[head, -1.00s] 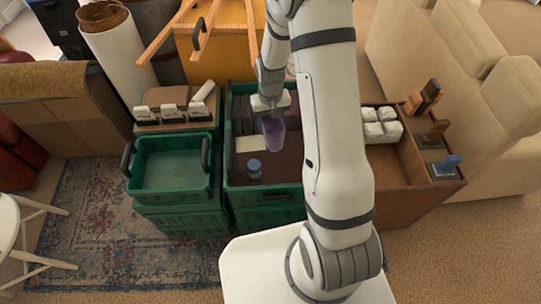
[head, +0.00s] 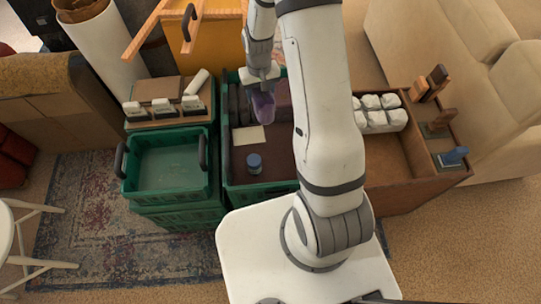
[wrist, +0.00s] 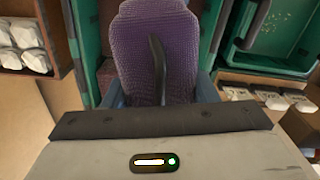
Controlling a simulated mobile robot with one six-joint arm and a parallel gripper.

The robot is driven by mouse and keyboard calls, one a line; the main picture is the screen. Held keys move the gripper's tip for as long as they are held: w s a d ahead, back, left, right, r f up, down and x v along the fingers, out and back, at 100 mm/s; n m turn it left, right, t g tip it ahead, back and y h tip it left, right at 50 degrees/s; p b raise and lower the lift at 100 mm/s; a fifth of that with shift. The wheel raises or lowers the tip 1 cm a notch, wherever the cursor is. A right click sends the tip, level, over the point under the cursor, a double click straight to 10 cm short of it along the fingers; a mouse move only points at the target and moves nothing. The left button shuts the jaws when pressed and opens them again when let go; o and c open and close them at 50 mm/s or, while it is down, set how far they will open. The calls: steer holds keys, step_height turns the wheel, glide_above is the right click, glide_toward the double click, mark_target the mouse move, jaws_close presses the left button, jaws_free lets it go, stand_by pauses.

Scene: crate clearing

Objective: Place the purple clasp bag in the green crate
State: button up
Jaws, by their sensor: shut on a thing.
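My gripper (wrist: 158,100) is shut on the purple clasp bag (wrist: 150,45), a ribbed bag with a dark strap down its middle. In the head view the bag (head: 263,106) hangs from my gripper (head: 262,82) above the back part of the middle green container (head: 228,165). An empty green crate (head: 170,199) with dark handles stands to the left, on other green crates. It also shows in the wrist view (wrist: 255,60), at the upper right. The bag is clear of this crate.
The middle container holds a blue-lidded jar (head: 254,162), a cream card (head: 248,136) and dark upright items. Labelled blocks (head: 163,107) stand behind the left crate. White packets (head: 380,112) sit in a brown box (head: 400,187) at right. A white tube (head: 109,45) stands at back left.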

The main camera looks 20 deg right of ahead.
steer(key=d+f+b, duration=0.4)
steer(key=f+b, duration=0.7)
steer(key=f, duration=0.1)
steer(key=d+f+m+b, duration=0.1)
steer(key=d+f+b, duration=0.3)
steer(key=f+b, duration=0.6)
steer(key=d+f+m+b, duration=0.1)
steer(key=d+f+b, duration=0.2)
steer(key=f+b, duration=0.8)
steer(key=shift+w+d+f+b, duration=0.1)
steer(key=shift+d+f+b, duration=0.1)
steer(key=shift+f, duration=0.45)
steer(key=shift+d+f+b, duration=0.15)
steer(key=shift+d+f, duration=0.05)
steer(key=shift+f, duration=0.45)
steer(key=shift+f, duration=0.1)
steer(key=o, duration=0.6)
steer(key=shift+f, duration=0.1)
steer(key=o, duration=0.5)
steer(key=shift+c, duration=0.2)
